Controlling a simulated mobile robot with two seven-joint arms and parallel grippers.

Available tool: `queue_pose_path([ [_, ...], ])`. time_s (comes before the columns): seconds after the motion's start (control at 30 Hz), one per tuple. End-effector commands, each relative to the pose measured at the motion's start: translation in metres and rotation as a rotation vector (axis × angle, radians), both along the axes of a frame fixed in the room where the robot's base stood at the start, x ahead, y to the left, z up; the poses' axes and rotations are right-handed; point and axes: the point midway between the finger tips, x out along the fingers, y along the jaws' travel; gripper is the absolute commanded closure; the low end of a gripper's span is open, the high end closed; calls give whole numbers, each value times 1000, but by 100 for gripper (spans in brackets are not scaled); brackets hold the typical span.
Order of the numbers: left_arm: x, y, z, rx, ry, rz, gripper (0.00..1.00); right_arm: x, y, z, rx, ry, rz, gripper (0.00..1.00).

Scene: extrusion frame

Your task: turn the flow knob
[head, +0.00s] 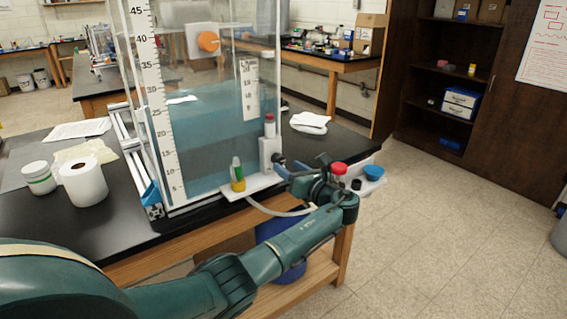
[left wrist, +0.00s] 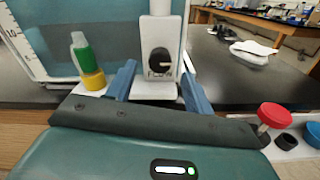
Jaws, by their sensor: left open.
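The flow knob (left wrist: 159,58) is a round black dial with a light pointer mark and lettering below it. It sits on the front of a white upright housing, which also shows in the head view (head: 270,152). My left gripper (left wrist: 158,68) is open, its two blue fingers on either side of the housing's lower part in the left wrist view. The fingers look apart from the knob; the remaining depth is hard to tell. In the head view the left gripper (head: 281,166) reaches the housing's front, and the knob is mostly hidden there. My right gripper is not in view.
A green-and-yellow bottle (head: 238,176) stands left of the housing on a white ledge. A red knob (head: 339,169) and a blue cup (head: 373,172) are close on the right. A water tank (head: 215,130) rises behind. A paper roll (head: 84,182) stands on the black bench.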

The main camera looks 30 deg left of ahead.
Motion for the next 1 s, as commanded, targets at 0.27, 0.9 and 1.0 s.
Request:
queue_pose_path([
  [0.27, 13, 31, 0, -1, 0, 0, 48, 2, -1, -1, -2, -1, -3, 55],
  [0.9, 14, 34, 0, -1, 0, -1, 72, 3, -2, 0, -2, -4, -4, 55],
  [1.0, 14, 34, 0, -2, 0, -2, 80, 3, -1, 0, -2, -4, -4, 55],
])
